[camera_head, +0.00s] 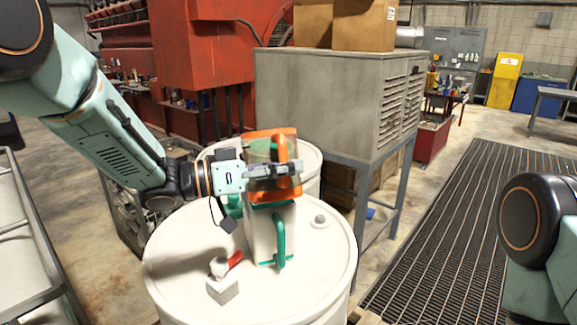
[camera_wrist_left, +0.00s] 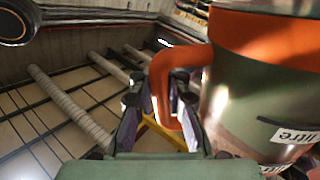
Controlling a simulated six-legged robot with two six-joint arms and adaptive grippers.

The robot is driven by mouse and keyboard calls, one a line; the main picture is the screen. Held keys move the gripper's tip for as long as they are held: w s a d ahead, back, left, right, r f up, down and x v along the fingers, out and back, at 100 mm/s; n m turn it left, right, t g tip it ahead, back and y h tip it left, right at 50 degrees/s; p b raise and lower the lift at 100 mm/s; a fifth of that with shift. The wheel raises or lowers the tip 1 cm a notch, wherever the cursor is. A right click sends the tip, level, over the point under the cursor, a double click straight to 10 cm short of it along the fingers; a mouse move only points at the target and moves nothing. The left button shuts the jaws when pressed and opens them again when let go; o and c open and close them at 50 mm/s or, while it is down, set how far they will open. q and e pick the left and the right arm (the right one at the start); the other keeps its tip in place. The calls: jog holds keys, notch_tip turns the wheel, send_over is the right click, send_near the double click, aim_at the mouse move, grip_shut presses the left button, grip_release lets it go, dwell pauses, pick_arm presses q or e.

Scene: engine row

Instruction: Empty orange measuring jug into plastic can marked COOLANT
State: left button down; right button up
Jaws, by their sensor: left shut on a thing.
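The orange measuring jug (camera_head: 259,150) has a clear greenish body with an orange rim and base. It is near upright above the drum in the head view. My left gripper (camera_head: 284,170) is shut on its orange handle, which shows between the fingers in the wrist view (camera_wrist_left: 165,95). The jug's body (camera_wrist_left: 245,100) with a "litre" label fills the right of that view. A pale plastic can with green handles (camera_head: 258,234) stands on the drum directly below the jug. Its top is largely hidden by the jug, and no COOLANT marking is readable. My right gripper is out of view.
The can stands on a cream drum (camera_head: 180,250). A small whitish block with a red lever (camera_head: 223,285) lies near its front. A second drum (camera_head: 309,165) is behind. A grey cabinet (camera_head: 320,100) stands close behind right. My right arm is at the right edge.

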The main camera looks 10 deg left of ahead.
pick_arm(q)
jog(key=shift+r+n+p, duration=0.3)
jog(key=shift+r+p, duration=0.3)
jog(key=shift+r, duration=0.1)
dwell(0.6)
jog(key=shift+w+r+n, duration=0.15)
jog(key=shift+r+n, duration=0.6)
jog(key=shift+n, duration=0.05)
dwell(1.8)
jog(key=shift+w+a+r+n, duration=0.15)
jog(key=shift+w+r+n, duration=0.05)
jog(key=shift+r+n, duration=0.45)
dwell(0.8)
jog(key=shift+w+a+r+n, duration=0.1)
jog(key=shift+w+r+n, duration=0.15)
jog(key=shift+n, duration=0.35)
jog(key=shift+w+a+r+n, duration=0.15)
jog(key=shift+r+n, duration=0.15)
jog(key=shift+n, duration=0.25)
dwell(1.5)
